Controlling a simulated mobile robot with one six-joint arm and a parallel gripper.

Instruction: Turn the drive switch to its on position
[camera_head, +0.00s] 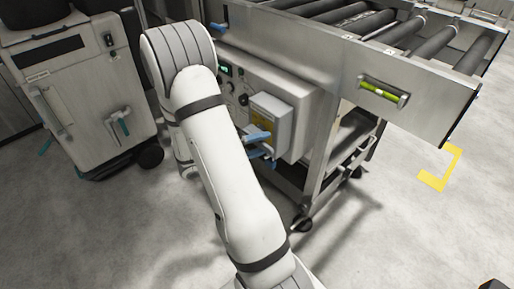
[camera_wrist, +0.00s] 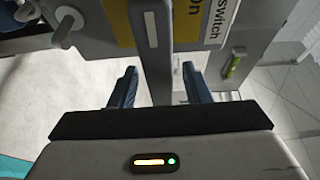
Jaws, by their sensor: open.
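The drive switch is a grey box (camera_head: 284,118) with a yellow label on the side of the roller conveyor's frame. A grey bar (camera_wrist: 153,55) with a pale slot, which looks like the switch handle, runs down between my fingers. My gripper (camera_head: 260,144) is open at the lower part of the box; its blue fingers also show in the wrist view (camera_wrist: 159,70), one on each side of the bar. I see gaps beside the bar. The handle's position is hidden in the head view.
The roller conveyor (camera_head: 410,70) stands above and right of the box, on a wheeled frame. A grey wheeled machine (camera_head: 80,90) with a teal handle stands at the left. My arm covers part of the control panel (camera_head: 232,85).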

